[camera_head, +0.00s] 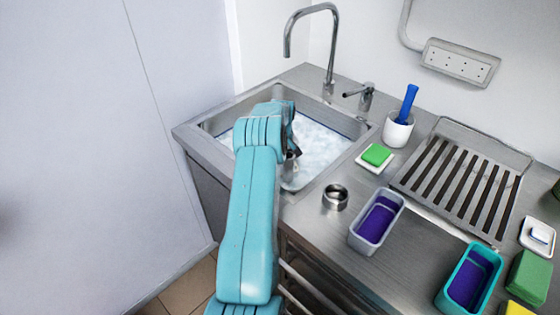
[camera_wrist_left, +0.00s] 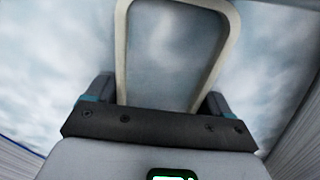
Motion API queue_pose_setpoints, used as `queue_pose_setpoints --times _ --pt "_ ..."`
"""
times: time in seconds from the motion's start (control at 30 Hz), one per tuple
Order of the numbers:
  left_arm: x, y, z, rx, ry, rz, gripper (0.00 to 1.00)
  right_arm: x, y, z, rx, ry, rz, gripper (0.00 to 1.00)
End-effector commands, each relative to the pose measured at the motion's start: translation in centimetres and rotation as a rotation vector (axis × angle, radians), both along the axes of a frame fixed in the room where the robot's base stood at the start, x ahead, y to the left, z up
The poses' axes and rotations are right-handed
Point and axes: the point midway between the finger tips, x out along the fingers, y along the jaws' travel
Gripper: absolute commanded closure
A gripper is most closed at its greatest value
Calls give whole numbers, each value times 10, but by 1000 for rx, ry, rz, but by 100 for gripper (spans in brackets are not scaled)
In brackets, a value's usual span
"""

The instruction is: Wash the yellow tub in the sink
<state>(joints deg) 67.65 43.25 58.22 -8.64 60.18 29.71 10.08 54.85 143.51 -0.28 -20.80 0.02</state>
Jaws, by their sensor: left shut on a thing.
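My left gripper (camera_head: 292,154) reaches down into the sink (camera_head: 190,131), over white foamy water (camera_head: 322,146). In the left wrist view my left gripper (camera_wrist_left: 156,100) is shut on a tub with a pale cream rim (camera_wrist_left: 230,45). The tub's rounded rectangular rim stands out ahead of the fingers, with foam all around it. Its colour looks washed out, so I cannot tell that it is yellow. In the head view my arm mostly hides it. How deep it sits is unclear. My right gripper is not in view.
A tall tap (camera_head: 330,55) stands behind the sink. To the right are a green sponge (camera_head: 376,154), a white pot (camera_head: 397,132) with a blue-handled tool, a steel ring (camera_head: 335,196), a grey tub (camera_head: 400,203), a teal tub (camera_head: 491,258) and a slatted rack (camera_head: 455,180).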

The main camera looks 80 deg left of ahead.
Motion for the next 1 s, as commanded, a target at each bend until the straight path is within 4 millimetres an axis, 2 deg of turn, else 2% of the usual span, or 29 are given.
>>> queue_pose_setpoints --times 0.27,1.0 --pt "0 0 2 0 0 0 50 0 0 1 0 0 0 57" --pt "0 0 67 1 -1 0 50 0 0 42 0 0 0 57"
